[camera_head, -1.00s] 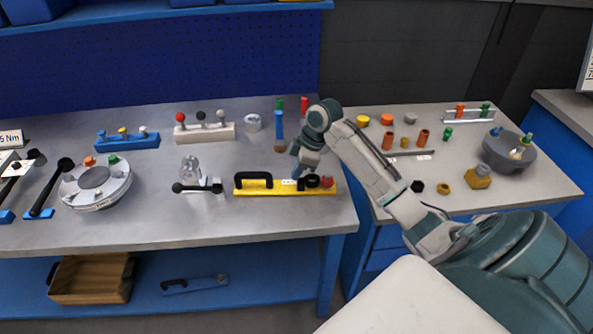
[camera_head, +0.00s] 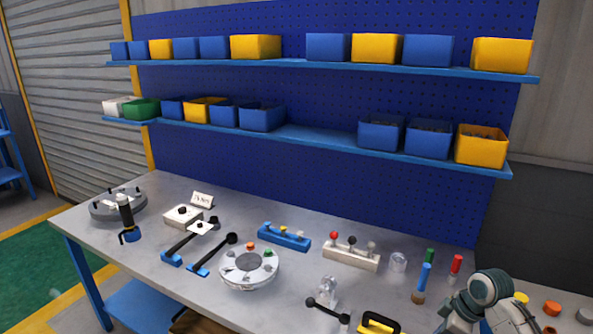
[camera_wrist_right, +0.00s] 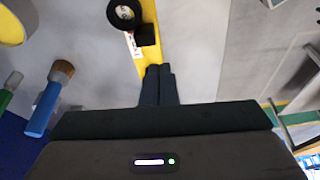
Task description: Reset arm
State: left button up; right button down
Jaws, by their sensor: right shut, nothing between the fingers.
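My right arm (camera_head: 488,300) shows at the bottom right of the head view; its gripper is cut off below the frame there. In the right wrist view my right gripper (camera_wrist_right: 160,78) is shut and empty, its dark fingers together over the yellow fixture (camera_wrist_right: 149,70). A round black part (camera_wrist_right: 124,14) sits on that fixture ahead of the fingers. I cannot tell whether the fingers touch the fixture. The yellow fixture's handle end (camera_head: 380,322) also shows at the lower edge of the head view. My left gripper is in neither view.
A blue-handled brush (camera_head: 421,283) stands beside my right arm. Shelves of bins (camera_head: 300,132) hang behind.

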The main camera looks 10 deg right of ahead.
jog(key=shift+m+h, duration=0.4)
jog(key=shift+m, duration=0.3)
jog(key=s+a+f, duration=0.2)
jog(key=s, duration=0.1)
jog(key=s+a+f, duration=0.3)
jog(key=shift+s+a+f, duration=0.15)
jog(key=shift+s+f, duration=0.05)
jog(key=shift+f, duration=0.15)
jog(key=s+a+m+t+h, duration=0.15)
jog(key=s+a+m, duration=0.25)
jog(key=s, duration=0.7)
jog(key=s+a+m+h, duration=0.2)
jog(key=s+a+m, duration=0.2)
jog(key=s, duration=0.7)
notch_tip(320, 180, down, 31)
jog(key=d+g+b, duration=0.2)
jog(key=d, duration=0.1)
jog(key=s+d+f+b, duration=0.1)
jog(key=s+f, duration=1.7)
jog(key=f, duration=0.3)
jog(key=shift+s+d+f+g+y, duration=0.15)
jog(key=shift+s+f+g+y, duration=0.15)
jog(key=shift+f+g+y, duration=0.1)
